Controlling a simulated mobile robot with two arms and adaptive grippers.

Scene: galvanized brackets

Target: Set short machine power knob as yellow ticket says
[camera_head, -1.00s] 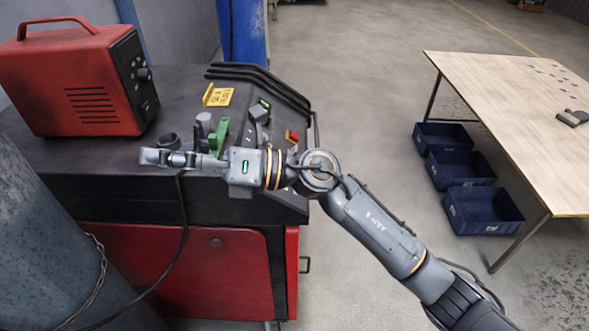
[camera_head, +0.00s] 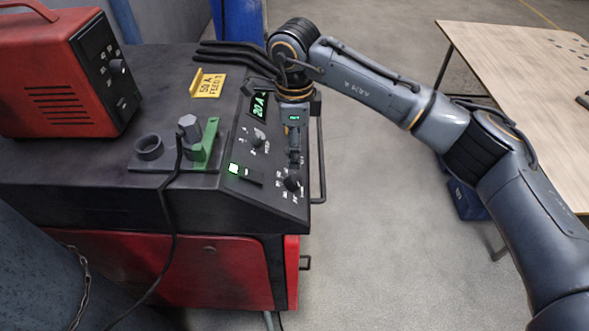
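The low black and red machine (camera_head: 95,165) has a sloped control panel with a lit green display (camera_head: 259,105) that appears to read 20 A. A black knob (camera_head: 292,183) with a numbered scale is near the panel's lower right. Another knob (camera_head: 258,137) is further up, by a feed label. The yellow ticket (camera_head: 208,84) on the machine top appears to read 50 A, with a feed line whose number is unclear. My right gripper (camera_head: 294,161) points down just above the lower knob; whether they touch and how the fingers stand is unclear. My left gripper is out of view.
A red box unit (camera_head: 60,75) with its own knobs stands on the machine at left. A handle rail (camera_head: 319,165) runs along the right edge. A wooden table (camera_head: 520,90) is at right.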

